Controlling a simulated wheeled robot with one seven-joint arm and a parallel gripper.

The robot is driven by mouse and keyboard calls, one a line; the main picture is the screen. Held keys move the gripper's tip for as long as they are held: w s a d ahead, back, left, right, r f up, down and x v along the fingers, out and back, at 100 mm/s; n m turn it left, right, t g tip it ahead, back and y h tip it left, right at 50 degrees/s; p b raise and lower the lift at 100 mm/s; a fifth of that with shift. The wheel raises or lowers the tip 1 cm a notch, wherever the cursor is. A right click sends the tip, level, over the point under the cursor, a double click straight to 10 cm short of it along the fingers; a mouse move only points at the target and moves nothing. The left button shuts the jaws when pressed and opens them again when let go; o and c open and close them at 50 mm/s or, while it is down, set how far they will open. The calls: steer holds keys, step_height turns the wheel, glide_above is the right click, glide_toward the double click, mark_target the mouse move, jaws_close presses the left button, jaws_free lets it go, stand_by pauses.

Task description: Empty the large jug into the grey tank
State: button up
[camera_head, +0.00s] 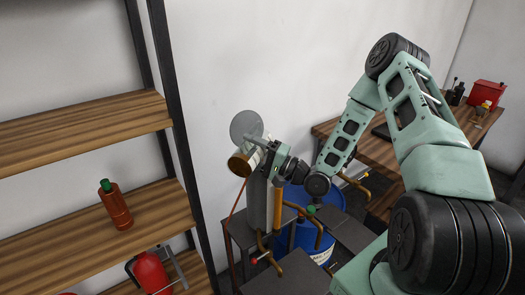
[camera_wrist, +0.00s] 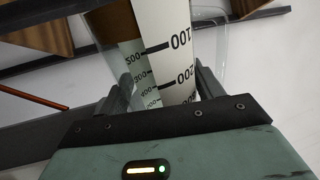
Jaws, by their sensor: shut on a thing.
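My gripper (camera_head: 272,152) is shut on the large jug (camera_head: 246,160), a clear vessel with a white scale strip and a brown round end. The jug lies tilted well over, its brown end to the lower left. In the wrist view, the jug (camera_wrist: 172,60) fills the space between the fingers (camera_wrist: 165,88), with brown at its upper left. Whether the brown is liquid, and whether any is flowing, I cannot tell. The grey tank (camera_head: 257,207) stands upright below the jug, with a round grey disc (camera_head: 246,124) above and behind it. The jug hides the tank's top.
A shelf (camera_head: 90,225) at left holds a brown bottle (camera_head: 115,205) and a red extinguisher (camera_head: 151,272). A wooden table (camera_head: 375,150) stands behind my arm.

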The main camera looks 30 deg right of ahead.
steer(key=shift+m, duration=0.3)
steer(key=shift+w+d, duration=0.1)
stand_by(0.3)
steer(key=shift+r+m+h, duration=0.15)
steer(key=shift+m+h, duration=0.15)
stand_by(0.3)
